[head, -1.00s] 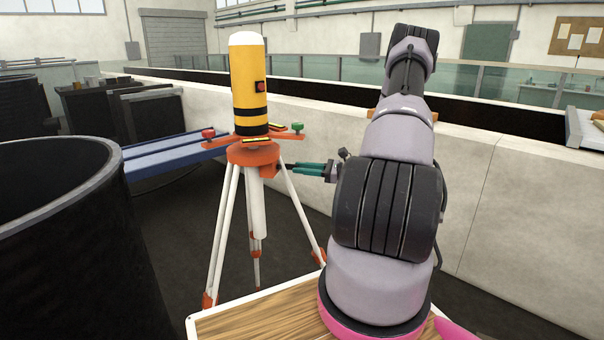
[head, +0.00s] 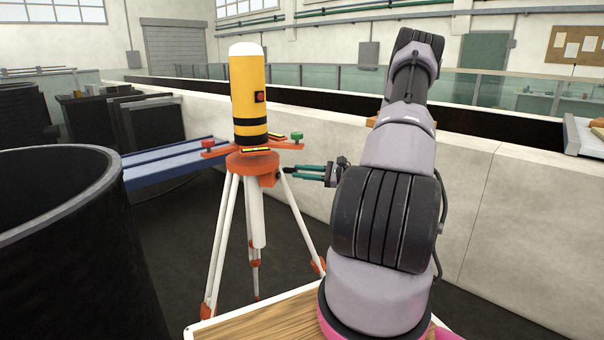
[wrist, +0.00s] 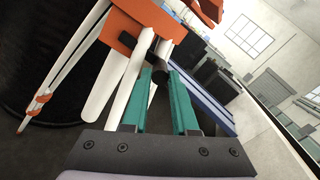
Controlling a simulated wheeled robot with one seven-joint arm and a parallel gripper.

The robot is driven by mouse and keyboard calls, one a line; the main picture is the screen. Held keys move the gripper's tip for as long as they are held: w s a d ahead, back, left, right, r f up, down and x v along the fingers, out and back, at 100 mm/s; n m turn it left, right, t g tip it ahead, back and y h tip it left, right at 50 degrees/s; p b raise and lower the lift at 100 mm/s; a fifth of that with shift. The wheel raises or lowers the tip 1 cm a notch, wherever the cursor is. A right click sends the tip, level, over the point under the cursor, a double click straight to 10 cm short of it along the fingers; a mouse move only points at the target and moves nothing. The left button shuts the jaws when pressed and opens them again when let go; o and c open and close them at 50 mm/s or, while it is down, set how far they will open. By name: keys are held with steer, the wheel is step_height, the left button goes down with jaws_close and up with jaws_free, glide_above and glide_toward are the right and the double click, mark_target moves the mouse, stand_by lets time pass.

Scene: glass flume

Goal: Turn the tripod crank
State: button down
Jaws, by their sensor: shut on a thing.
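The tripod (head: 222,240) stands upright on white legs with orange joints, under an orange head (head: 252,164). It carries a yellow cylinder (head: 249,95) with black bands and a white top. My gripper (head: 286,169) reaches in from the right, its green fingers just right of the orange head. In the wrist view my gripper (wrist: 163,82) has its fingertips drawn together on a small dark piece (wrist: 160,76), which looks like the crank's handle. The orange head also shows in the wrist view (wrist: 130,32), beyond the fingertips.
A large dark round tank (head: 60,250) stands at the left front. A blue beam (head: 165,163) runs behind the tripod. A pale flume wall (head: 400,160) with glass panels lies behind and right. A wooden board (head: 255,325) is at the bottom.

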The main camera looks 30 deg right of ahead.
steer(key=c, duration=0.7)
jaws_free()
steer(key=v, duration=1.1)
